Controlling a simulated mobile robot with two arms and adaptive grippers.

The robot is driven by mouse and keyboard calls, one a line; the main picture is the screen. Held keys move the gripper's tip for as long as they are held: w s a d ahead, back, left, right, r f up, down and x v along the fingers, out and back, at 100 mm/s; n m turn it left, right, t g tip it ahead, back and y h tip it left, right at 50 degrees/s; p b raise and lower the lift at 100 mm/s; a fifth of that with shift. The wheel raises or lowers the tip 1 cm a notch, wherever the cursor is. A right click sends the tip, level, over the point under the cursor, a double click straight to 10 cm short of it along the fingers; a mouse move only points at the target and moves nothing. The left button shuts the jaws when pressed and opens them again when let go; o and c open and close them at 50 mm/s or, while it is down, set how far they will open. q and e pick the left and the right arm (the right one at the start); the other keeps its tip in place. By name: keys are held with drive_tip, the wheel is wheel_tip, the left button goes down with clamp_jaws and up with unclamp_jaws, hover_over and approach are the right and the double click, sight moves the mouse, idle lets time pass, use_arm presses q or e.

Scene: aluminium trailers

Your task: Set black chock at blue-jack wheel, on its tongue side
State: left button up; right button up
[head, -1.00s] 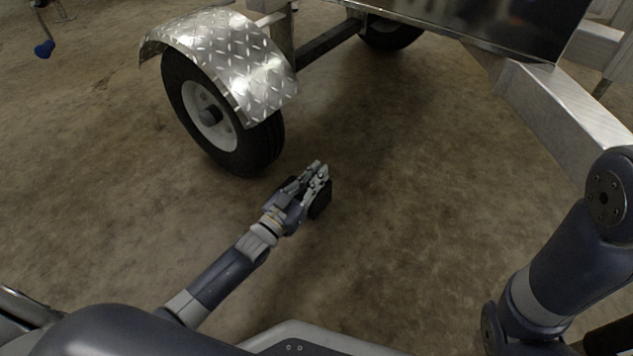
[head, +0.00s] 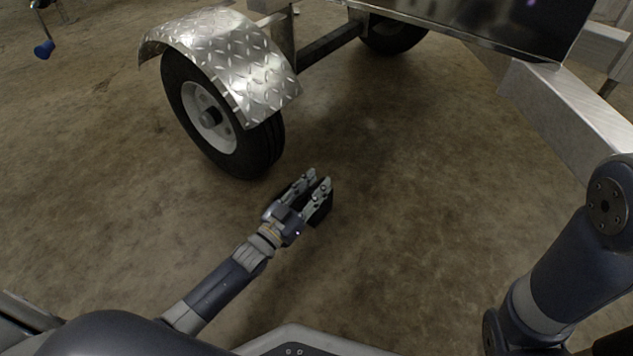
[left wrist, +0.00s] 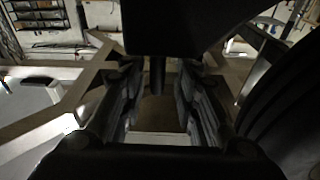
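The black chock (head: 322,212) is low by the floor, to the right of and nearer than the wheel (head: 212,118) under the diamond-plate fender. A gap of bare floor shows between chock and tyre. My left gripper (head: 313,180) is open at the chock and partly hides it. In the left wrist view a dark wedge shape, seemingly the chock (left wrist: 190,25), fills the top. A short post from it shows between the spread fingers (left wrist: 158,100), clear of both. The tyre (left wrist: 285,100) is at the right there. My right gripper is out of view.
A blue-ended handle (head: 44,49) shows at the far upper left; I cannot tell what it belongs to. An aluminium beam (head: 565,110) slants down on the right. A second wheel (head: 392,35) is farther back. The floor right of the chock is clear.

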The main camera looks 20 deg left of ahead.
use_arm(q)
drive_tip(key=p+v, duration=0.5)
drive_tip(key=v, duration=0.6)
drive_tip(key=shift+s, duration=0.1)
